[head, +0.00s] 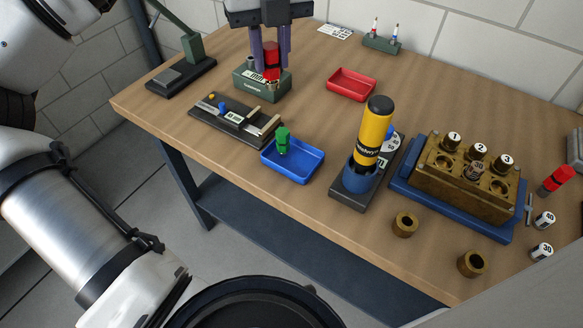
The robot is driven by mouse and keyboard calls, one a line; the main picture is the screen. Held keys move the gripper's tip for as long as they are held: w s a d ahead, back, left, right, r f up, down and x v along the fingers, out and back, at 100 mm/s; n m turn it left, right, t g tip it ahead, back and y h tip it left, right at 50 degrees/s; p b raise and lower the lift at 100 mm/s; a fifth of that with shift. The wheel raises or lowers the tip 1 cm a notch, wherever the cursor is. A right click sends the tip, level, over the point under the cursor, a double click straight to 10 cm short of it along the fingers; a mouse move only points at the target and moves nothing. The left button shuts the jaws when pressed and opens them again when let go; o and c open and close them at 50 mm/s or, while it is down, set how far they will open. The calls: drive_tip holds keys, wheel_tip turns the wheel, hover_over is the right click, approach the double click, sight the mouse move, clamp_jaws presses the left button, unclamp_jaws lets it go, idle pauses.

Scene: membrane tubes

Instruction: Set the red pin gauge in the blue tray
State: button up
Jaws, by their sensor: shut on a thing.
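My gripper (271,66) is at the top of the head view, its purple fingers pointing down and shut on the red pin gauge (271,60). The gauge is upright at the dark green block (252,87); I cannot tell whether its lower end is still in the block or just above it. The blue tray (312,167) is nearer the table's front edge, below and right of my gripper. A green pin gauge (283,141) stands in its left part; the rest of the tray is bare.
A dark fixture plate (235,121) with small parts lies left of the blue tray. A red tray (351,84) is behind it. A tall yellow-and-black cylinder (373,130) in a blue holder stands right. Further right is a brass block (465,185) and a red-and-black cylinder (555,180).

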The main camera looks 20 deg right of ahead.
drive_tip(key=s+d, duration=0.3)
drive_tip(key=d, duration=0.2)
drive_tip(key=p, duration=0.2)
hover_over(303, 166)
drive_tip(key=shift+n, duration=0.3)
wheel_tip(303, 166, down, 19)
drive_tip(key=shift+r, duration=0.1)
drive_tip(key=shift+f, duration=0.25)
drive_tip(key=shift+f+b, duration=0.25)
drive_tip(key=shift+b, duration=0.2)
drive_tip(key=o, duration=0.9)
drive_tip(key=shift+r, duration=0.1)
drive_tip(key=shift+r, duration=0.1)
